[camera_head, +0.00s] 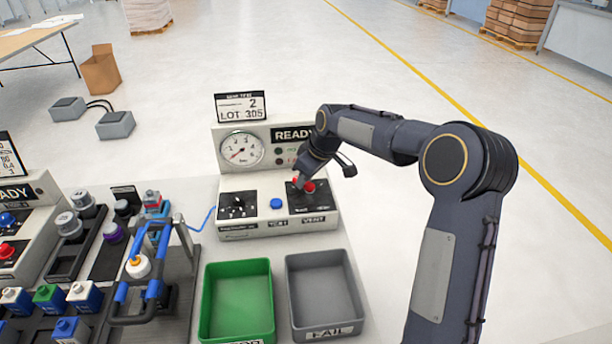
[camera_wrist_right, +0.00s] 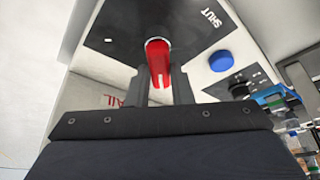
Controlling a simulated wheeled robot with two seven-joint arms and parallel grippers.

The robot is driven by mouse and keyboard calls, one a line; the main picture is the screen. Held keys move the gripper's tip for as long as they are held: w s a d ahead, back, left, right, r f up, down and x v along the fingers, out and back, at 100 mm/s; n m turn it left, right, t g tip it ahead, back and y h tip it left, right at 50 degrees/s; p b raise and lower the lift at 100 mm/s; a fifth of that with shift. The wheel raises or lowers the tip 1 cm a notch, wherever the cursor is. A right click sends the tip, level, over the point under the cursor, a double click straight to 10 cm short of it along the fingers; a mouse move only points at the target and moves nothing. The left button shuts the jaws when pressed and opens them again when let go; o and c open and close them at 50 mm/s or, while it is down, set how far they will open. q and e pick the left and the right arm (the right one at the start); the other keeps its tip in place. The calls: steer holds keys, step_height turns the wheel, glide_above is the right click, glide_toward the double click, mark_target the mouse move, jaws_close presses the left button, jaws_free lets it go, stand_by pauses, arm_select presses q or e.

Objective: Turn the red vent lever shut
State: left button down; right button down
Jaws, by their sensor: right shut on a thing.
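The red vent lever (camera_head: 309,187) sits on the black plate marked VENT, at the right of the test station's (camera_head: 262,231) front panel. In the right wrist view the red lever (camera_wrist_right: 158,58) extends from its round pivot down between my fingers. The word SHUT (camera_wrist_right: 212,18) is printed on the plate to the upper right of the pivot, and the handle does not point at it. My right gripper (camera_wrist_right: 162,88) is shut on the lever, one finger on each side. In the head view the gripper (camera_head: 303,184) partly hides the lever. My left gripper is not in view.
The station has a round gauge (camera_head: 242,149), a blue button (camera_head: 277,203) and a black knob (camera_head: 237,206). A green bin (camera_head: 237,300) and a grey FAIL bin (camera_head: 325,295) stand in front. A blue-handled clamp fixture (camera_head: 150,290) and several parts are at left.

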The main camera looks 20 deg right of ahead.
stand_by(0.4)
steer(key=c, duration=1.3)
jaws_free()
steer(key=v, duration=0.7)
steer(key=shift+s+r, duration=0.15)
steer(key=shift+r, duration=0.25)
